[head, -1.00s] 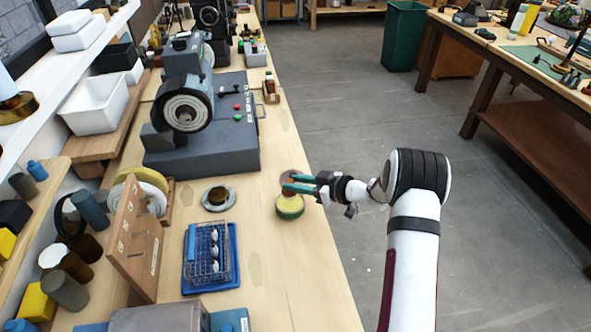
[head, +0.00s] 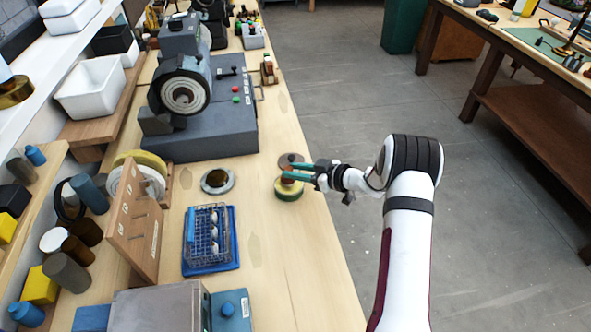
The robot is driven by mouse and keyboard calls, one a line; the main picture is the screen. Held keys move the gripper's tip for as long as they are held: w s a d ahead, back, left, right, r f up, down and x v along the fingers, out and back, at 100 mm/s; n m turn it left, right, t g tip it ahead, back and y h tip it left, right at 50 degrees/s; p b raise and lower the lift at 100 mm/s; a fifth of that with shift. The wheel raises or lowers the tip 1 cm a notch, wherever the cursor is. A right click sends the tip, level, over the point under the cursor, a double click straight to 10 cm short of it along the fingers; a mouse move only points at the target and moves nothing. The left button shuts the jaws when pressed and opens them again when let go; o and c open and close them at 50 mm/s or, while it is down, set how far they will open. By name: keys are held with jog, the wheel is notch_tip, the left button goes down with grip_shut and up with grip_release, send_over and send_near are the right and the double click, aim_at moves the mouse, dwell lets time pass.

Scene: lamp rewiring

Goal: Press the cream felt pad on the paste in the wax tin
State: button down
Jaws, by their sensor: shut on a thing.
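My gripper (head: 291,173) has teal fingers and reaches in from the right over the bench. It is shut on a small reddish-brown piece (head: 288,180), seen only in part between and under the fingers. Directly below is a low round thing (head: 289,193) with a yellowish top and dark green side. It may be the wax tin or the felt pad; I cannot tell which. A flat grey-brown disc (head: 291,160) lies just behind the fingers. No cream felt face or paste shows clearly. I cannot tell whether the held piece touches the yellowish top.
A grey metal ring or dish (head: 217,181) with a dark centre lies to the left. A wire basket in a blue tray (head: 228,262) stands nearer. A grey grinding machine (head: 200,138) stands behind. The bench's right edge is close; the wood in front (head: 285,265) is clear.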

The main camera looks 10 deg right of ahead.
jog(key=shift+f, duration=0.55)
dwell(0.5)
jog(key=shift+r, duration=0.15)
notch_tip(320, 180, up, 7)
dwell(0.5)
dwell(0.5)
